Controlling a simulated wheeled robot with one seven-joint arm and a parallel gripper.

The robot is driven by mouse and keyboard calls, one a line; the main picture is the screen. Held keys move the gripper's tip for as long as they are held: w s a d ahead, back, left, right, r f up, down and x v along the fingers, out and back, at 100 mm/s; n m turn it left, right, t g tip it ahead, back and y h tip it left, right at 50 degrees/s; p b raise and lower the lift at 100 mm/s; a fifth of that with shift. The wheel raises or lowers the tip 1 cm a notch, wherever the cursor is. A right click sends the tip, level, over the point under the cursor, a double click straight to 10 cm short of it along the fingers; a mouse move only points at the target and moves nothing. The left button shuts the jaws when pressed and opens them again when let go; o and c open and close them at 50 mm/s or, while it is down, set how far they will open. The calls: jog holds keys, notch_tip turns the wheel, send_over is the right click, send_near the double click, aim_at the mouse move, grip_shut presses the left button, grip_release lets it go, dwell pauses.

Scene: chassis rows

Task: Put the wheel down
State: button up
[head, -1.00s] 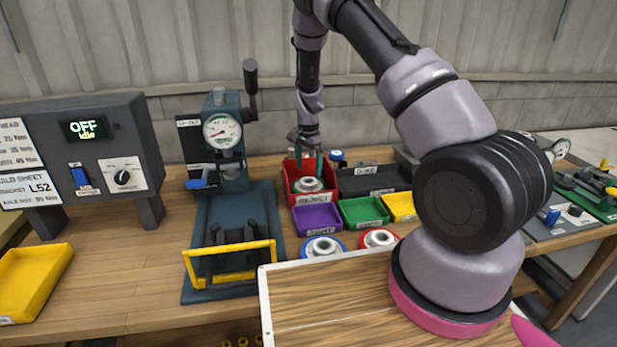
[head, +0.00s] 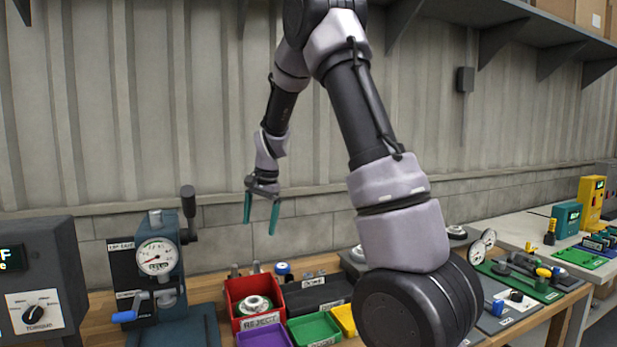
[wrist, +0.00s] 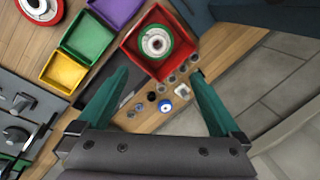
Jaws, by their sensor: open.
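A wheel (head: 255,304) with a pale metal hub lies inside the red bin (head: 240,325) labelled REJECT. In the wrist view the wheel (wrist: 156,42) shows a green ring around its hub, and the red bin (wrist: 136,60) surrounds it. My gripper (head: 260,222) is open and empty, with its two green fingers pointing down. It hangs well above the bin, clear of the wheel. In the wrist view the open fingers (wrist: 160,90) have nothing between them but bench far below.
A press with a gauge (head: 157,258) stands left of the red bin. Purple (head: 264,336), green (head: 315,328) and yellow (head: 344,318) trays sit in front and right. A red-rimmed wheel (wrist: 40,8) lies beyond the trays. The air around my gripper is free.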

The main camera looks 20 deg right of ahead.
jog(key=s+d+r+n+t+y, duration=0.1)
jog(key=s+d+r+n+t, duration=0.15)
jog(key=s+r, duration=1.05)
jog(key=s+r+n+t, duration=0.1)
jog(key=s+r, duration=0.1)
jog(key=s, duration=0.6)
jog(key=s+d+r+n+t, duration=0.1)
jog(key=s+r+n+t, duration=0.1)
jog(key=s, duration=0.6)
jog(key=shift+d+r+h, duration=0.25)
jog(key=shift+r+h, duration=0.05)
jog(key=shift+r, duration=0.35)
